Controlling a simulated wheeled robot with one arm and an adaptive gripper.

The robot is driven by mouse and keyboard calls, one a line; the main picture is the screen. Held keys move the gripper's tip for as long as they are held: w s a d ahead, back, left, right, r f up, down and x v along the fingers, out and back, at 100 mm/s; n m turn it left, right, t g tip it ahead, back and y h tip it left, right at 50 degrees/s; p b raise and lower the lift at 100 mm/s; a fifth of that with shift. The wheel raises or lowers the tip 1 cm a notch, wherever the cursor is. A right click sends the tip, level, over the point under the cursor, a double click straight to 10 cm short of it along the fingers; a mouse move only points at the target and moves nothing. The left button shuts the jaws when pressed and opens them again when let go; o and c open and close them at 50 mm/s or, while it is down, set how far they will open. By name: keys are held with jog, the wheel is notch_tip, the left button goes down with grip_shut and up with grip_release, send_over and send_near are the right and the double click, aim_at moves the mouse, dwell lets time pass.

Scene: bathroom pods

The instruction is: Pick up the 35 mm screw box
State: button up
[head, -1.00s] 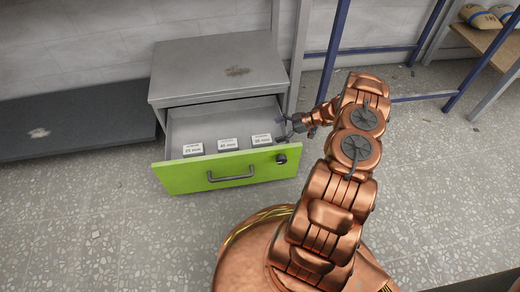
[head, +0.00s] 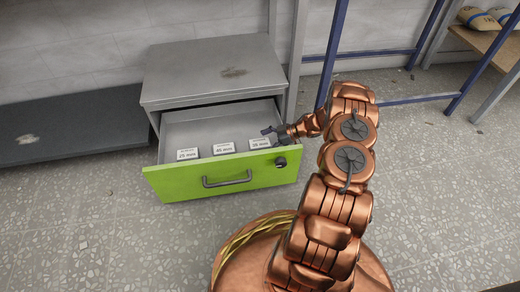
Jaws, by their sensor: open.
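Three small white-topped boxes sit in a row inside an open drawer, just behind its green front. The left box (head: 187,154) and the middle box (head: 224,148) are clear of my gripper. The right box (head: 260,144) seems to be the 35 mm screw box, but its label is too small to read surely. My gripper (head: 268,131) is open and empty, over the right rear part of the drawer, just behind and above the right box. I cannot tell whether a finger touches it.
The drawer (head: 225,183) has a green front with a grey handle and a dark round knob at its right. The grey cabinet top (head: 210,65) overhangs the drawer's back. A blue metal frame (head: 332,50) stands to the right, a dark low shelf (head: 70,120) to the left.

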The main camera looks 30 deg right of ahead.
jog(key=shift+x, duration=1.05)
jog(key=shift+c, duration=0.3)
jog(key=c, duration=1.5)
jog(key=shift+c, duration=0.2)
